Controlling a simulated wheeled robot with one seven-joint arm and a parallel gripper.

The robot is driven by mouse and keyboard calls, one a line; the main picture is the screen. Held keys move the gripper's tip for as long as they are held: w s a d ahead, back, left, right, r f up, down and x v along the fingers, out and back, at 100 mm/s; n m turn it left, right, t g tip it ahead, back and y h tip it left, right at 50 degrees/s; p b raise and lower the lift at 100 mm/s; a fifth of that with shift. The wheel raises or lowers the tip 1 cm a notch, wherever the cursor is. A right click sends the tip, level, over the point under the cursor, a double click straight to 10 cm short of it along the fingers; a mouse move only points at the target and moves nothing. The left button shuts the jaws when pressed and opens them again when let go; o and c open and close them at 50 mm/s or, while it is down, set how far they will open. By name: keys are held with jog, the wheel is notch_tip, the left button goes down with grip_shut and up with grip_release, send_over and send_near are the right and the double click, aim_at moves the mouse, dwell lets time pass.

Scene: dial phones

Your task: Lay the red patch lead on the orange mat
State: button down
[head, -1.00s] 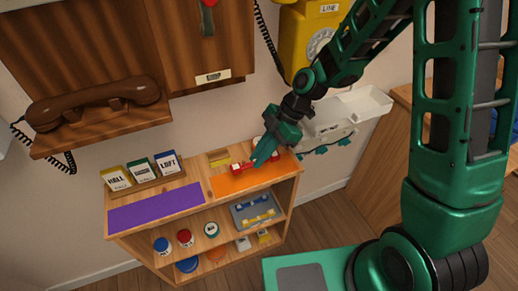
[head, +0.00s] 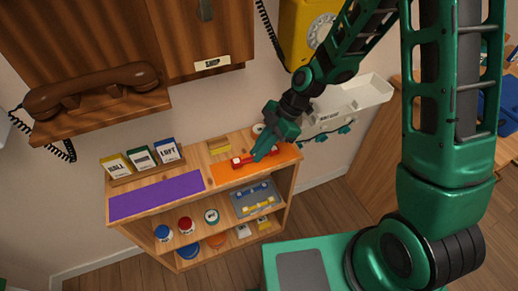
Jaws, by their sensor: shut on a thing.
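The red patch lead (head: 239,161), with white parts near its end, is at the back part of the orange mat (head: 230,177). The mat lies on the right side of the shelf top. My gripper (head: 258,156) reaches down from the upper right and is shut on the red patch lead. The fingers cover part of the lead. I cannot tell whether the lead touches the mat or hangs just above it.
A purple mat (head: 155,197) lies left on the same top, before a rack of labelled cards (head: 142,160). A yellow block (head: 219,145) is behind the lead. A grey tray (head: 240,207) with blue and yellow leads is on the shelf below. A white wall tray (head: 355,97) is at right.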

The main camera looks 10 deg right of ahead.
jog(key=shift+f, duration=0.9)
dwell(0.4)
jog(key=c, duration=1.7)
grip_release()
jog(key=shift+w+r, duration=0.1)
jog(key=shift+r, duration=0.45)
notch_tip(320, 180, up, 3)
jog(key=shift+f, duration=0.1)
jog(key=s+a+r, duration=0.4)
jog(key=s+a, duration=0.1)
jog(key=s+a+r, duration=0.3)
jog(key=shift+s+a, duration=0.1)
jog(key=shift+s, duration=0.1)
